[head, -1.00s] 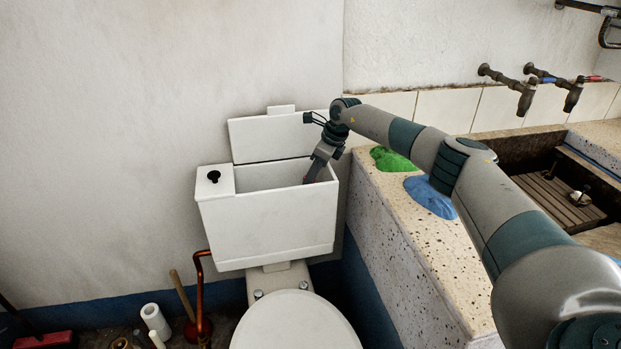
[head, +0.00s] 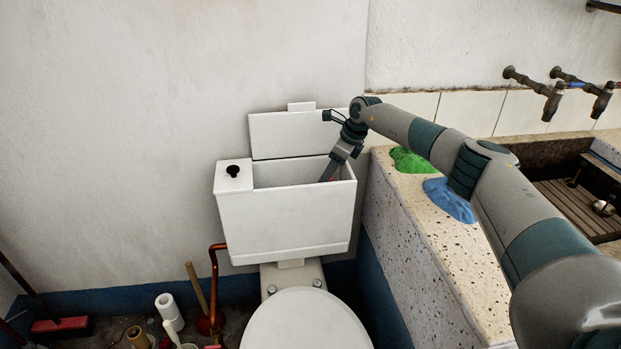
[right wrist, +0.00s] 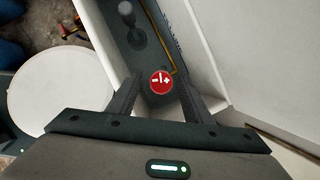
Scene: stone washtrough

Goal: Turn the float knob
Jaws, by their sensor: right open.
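The float knob (right wrist: 161,82) is a round red disc with white minus and plus marks. It sits inside the open white cistern (head: 285,218) and shows in the right wrist view. My right gripper (right wrist: 158,84) is open, with one dark finger on each side of the knob. I cannot tell whether the fingers touch it. In the head view my right gripper (head: 328,175) reaches down into the right end of the cistern, and its tips are mostly hidden by the front wall. My left gripper is not in view.
The cistern lid (head: 292,135) stands upright behind the cistern. A black button (head: 233,171) is on its left top. The toilet lid (head: 305,322) is below. A speckled stone trough (head: 425,240) with green and blue cloths stands right.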

